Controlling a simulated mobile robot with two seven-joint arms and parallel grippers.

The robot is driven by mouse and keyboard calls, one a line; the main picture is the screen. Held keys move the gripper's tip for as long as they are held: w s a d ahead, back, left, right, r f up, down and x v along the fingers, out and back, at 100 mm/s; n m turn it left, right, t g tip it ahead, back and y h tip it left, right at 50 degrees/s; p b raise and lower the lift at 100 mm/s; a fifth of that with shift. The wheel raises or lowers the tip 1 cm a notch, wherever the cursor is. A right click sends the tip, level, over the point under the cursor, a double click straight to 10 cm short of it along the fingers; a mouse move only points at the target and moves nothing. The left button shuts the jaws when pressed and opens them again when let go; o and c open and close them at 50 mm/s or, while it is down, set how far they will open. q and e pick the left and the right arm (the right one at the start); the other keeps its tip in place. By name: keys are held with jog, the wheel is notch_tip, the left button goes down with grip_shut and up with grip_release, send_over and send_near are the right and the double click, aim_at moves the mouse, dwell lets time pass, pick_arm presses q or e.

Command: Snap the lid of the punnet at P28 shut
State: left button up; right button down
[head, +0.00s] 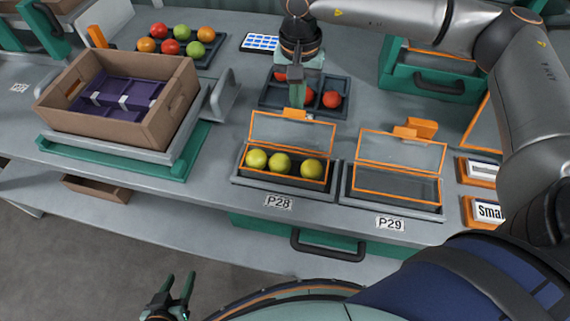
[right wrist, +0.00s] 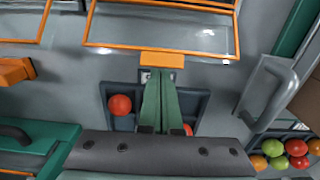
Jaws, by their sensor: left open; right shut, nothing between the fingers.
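The punnet at P28 (head: 236,180) stands in a grey holder at the front of the bench, with three yellow-green tomatoes in it. Its clear, orange-rimmed lid (head: 290,132) is open and stands up at the back. The lid has an orange tab (head: 297,114) on its top edge; the tab also shows in the right wrist view (right wrist: 162,59). My right gripper (head: 297,105) is shut and empty, pointing down just behind this tab. I cannot tell whether the fingertips touch it. My left gripper (head: 172,290) is open and empty, low in front of the bench.
An empty punnet at P29 (head: 395,188) with an open lid stands just right. A dark tray (head: 270,98) with red tomatoes lies behind my right gripper. A cardboard box (head: 150,128) with purple contents stands left. A green drawer unit (head: 430,85) is at back right.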

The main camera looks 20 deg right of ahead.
jog(key=shift+s+a+r, duration=0.3)
jog(key=shift+s+a, duration=0.3)
jog(key=shift+s, duration=0.25)
jog(key=shift+s+a+r, duration=0.3)
jog(key=shift+s+a, duration=0.3)
jog(key=shift+s, duration=0.2)
jog(key=shift+s+a+r, duration=0.3)
jog(key=shift+s+a, duration=0.3)
jog(key=shift+s, duration=0.2)
jog(key=shift+s+a+r, duration=0.25)
jog(key=shift+s+a, duration=0.35)
jog(key=shift+s, duration=0.15)
jog(key=shift+r+p, duration=0.2)
jog(key=shift+p, duration=0.2)
notch_tip(320, 180, up, 8)
jog(key=p, duration=0.4)
jog(key=shift+f, duration=0.2)
